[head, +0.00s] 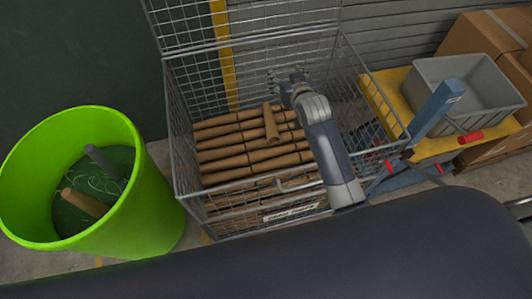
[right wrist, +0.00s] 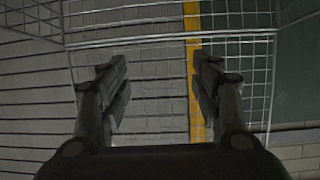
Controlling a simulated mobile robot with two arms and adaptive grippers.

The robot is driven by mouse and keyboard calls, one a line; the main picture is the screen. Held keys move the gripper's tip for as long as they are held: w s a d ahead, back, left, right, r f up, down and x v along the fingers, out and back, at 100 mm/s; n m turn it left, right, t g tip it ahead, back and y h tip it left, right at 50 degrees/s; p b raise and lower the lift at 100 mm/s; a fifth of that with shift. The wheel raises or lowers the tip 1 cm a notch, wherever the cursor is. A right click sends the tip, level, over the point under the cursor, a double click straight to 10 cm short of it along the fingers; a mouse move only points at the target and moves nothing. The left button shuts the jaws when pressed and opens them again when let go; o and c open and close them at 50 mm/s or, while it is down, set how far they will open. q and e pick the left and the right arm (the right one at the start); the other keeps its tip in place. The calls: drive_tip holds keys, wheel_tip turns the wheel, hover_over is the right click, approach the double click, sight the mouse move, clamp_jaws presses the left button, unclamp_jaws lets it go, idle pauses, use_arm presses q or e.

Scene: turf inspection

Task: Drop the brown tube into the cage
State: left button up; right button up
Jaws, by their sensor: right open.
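The wire cage (head: 184,150) stands in the middle of the head view with several brown tubes (head: 225,161) stacked in it. One brown tube (head: 271,124) lies tilted across the top of the stack, just left of my right arm. My right gripper (head: 287,76) is over the cage, above the tubes, open and empty. In the right wrist view its two fingers (right wrist: 157,88) are apart with nothing between them, facing the cage's wire mesh. Another brown tube (head: 84,203) leans inside the green bin (head: 158,205). My left gripper is not in view.
The green bin at left also holds a grey tube (head: 103,160). On the right, a grey tray (head: 430,98) sits on a yellow cart top (head: 382,99), with cardboard boxes (head: 480,36) behind. The cage's wire walls rise around my right arm.

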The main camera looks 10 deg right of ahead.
drive_tip(key=v, duration=0.6)
drive_tip(key=shift+s, duration=0.15)
